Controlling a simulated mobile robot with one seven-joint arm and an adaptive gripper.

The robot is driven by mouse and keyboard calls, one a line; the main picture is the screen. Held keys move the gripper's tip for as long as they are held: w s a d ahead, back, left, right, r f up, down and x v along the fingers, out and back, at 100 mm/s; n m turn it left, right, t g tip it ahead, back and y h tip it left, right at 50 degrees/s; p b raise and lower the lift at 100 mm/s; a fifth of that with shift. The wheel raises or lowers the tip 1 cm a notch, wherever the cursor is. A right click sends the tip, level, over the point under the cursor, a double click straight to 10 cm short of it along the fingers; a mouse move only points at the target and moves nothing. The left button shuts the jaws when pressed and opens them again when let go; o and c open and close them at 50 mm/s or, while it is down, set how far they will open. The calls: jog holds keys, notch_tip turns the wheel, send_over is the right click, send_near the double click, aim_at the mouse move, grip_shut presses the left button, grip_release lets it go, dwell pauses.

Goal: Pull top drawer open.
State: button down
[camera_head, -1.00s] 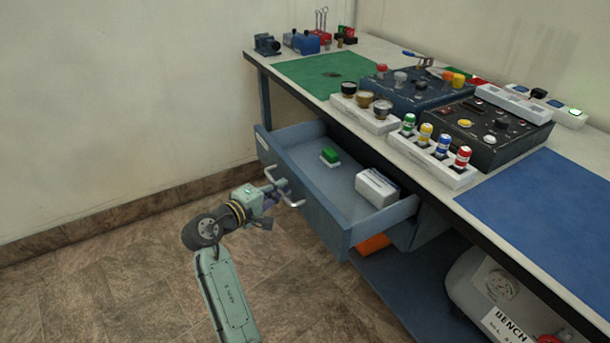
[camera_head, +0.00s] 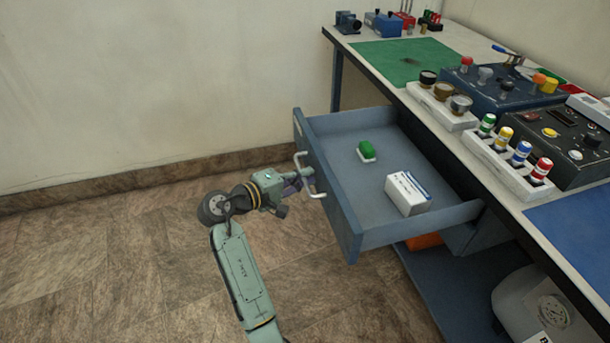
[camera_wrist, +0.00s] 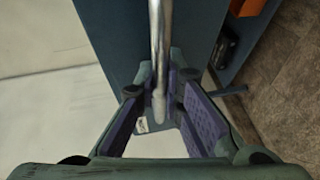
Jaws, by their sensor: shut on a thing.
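The top drawer (camera_head: 345,212) is a blue-grey drawer under the workbench, pulled far out, with its inside in plain view. Its silver handle (camera_head: 304,163) is on the front face. My gripper (camera_head: 302,182) is at the handle, with its purple fingers around the bar. In the wrist view the handle bar (camera_wrist: 159,45) runs down between the two fingers of my gripper (camera_wrist: 165,92), with the drawer front (camera_wrist: 110,40) behind it. My gripper is shut on the handle.
Above, the bench top (camera_head: 425,105) holds a green mat, control boxes and a rack of coloured knobs. An orange thing (camera_head: 424,241) shows under the drawer. The floor at left is clear.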

jog(key=c, duration=2)
grip_release()
jog(key=shift+o, duration=0.2)
jog(key=v, duration=1.2)
